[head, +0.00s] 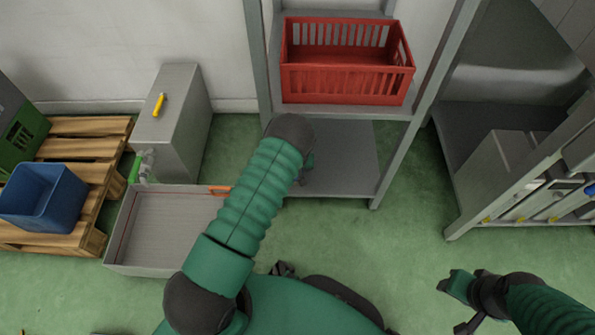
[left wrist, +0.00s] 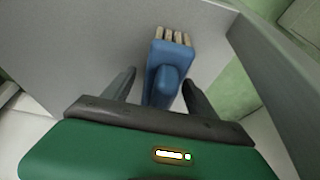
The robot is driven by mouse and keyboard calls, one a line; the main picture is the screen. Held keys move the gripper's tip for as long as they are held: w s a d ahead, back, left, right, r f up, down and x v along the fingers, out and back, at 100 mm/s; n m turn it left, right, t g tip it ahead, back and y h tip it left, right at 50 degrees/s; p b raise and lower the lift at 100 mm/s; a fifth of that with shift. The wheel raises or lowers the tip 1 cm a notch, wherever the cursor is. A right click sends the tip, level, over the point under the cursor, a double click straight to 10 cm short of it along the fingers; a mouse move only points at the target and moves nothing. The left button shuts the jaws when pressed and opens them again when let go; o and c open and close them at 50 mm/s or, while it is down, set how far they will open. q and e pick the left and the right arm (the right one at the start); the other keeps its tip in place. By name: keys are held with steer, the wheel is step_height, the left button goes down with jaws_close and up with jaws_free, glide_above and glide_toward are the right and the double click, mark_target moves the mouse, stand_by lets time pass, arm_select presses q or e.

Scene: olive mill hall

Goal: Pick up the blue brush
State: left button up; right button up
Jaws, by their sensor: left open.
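The blue brush (left wrist: 163,78) shows in the left wrist view, with its pale bristle tufts at the far end and its handle toward me. It is against a grey panel surface. My left gripper (left wrist: 160,88) is open, with one dark finger on each side of the brush handle; I cannot tell whether either finger touches it. In the head view my left arm reaches toward the lower rack shelf and hides the brush and most of the gripper. My right gripper (head: 462,300) is at the lower right over the floor, its jaws unclear.
A red crate (head: 345,85) stands on the upper level of the grey rack (head: 347,150). A grey tray (head: 165,230), a grey cabinet (head: 185,120) and a blue bin (head: 45,195) on pallets are at left. A shelf unit (head: 500,170) is at right. Green floor (head: 400,240) lies clear between.

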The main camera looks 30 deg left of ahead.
arm_select(q)
steer(key=shift+w+f, duration=0.1)
steer(key=shift+c, duration=0.3)
jaws_close()
